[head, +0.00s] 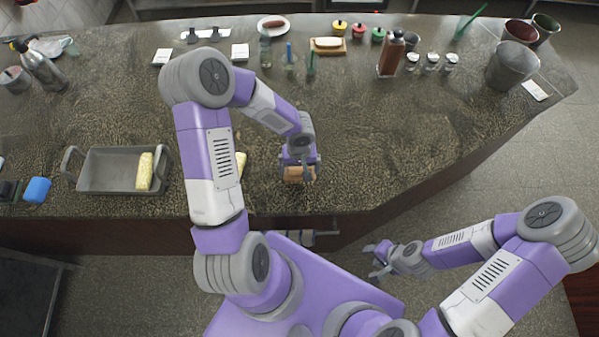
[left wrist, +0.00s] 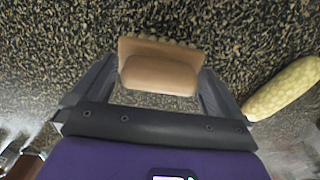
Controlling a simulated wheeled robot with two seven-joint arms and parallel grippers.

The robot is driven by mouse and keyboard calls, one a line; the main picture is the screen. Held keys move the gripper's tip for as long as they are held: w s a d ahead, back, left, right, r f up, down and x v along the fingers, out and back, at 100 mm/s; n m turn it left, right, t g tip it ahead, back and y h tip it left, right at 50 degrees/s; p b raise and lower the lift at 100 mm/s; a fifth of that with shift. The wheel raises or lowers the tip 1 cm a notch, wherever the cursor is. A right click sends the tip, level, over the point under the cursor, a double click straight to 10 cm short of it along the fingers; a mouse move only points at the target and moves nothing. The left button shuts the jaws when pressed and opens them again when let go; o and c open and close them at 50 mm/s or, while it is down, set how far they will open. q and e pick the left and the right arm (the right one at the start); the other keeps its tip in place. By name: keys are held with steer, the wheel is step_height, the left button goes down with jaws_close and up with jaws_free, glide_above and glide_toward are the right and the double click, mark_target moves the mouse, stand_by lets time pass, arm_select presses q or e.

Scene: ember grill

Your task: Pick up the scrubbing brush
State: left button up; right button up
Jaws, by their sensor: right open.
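The scrubbing brush (head: 298,174) has a tan wooden body and is near the counter's front edge, under my left gripper (head: 300,163). In the left wrist view the brush (left wrist: 160,73) lies crosswise between the two fingers, with a row of bristles showing along its far edge. The fingers of my left gripper (left wrist: 160,85) meet both ends of the brush, so it looks shut on it. No clear gap shows under the brush. My right gripper (head: 380,260) is open and empty, off the counter's front edge at lower right.
A yellow corn cob (left wrist: 284,88) lies right of the brush in the left wrist view; my left arm partly covers it (head: 241,163) in the head view. A grey tray (head: 112,172) with another cob stands left. Bottles and jars line the back. The counter right of the brush is clear.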

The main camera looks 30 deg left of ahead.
arm_select(q)
steer(key=c, duration=0.8)
steer(key=shift+r, duration=0.1)
step_height(320, 180, up, 10)
steer(key=shift+p, duration=0.45)
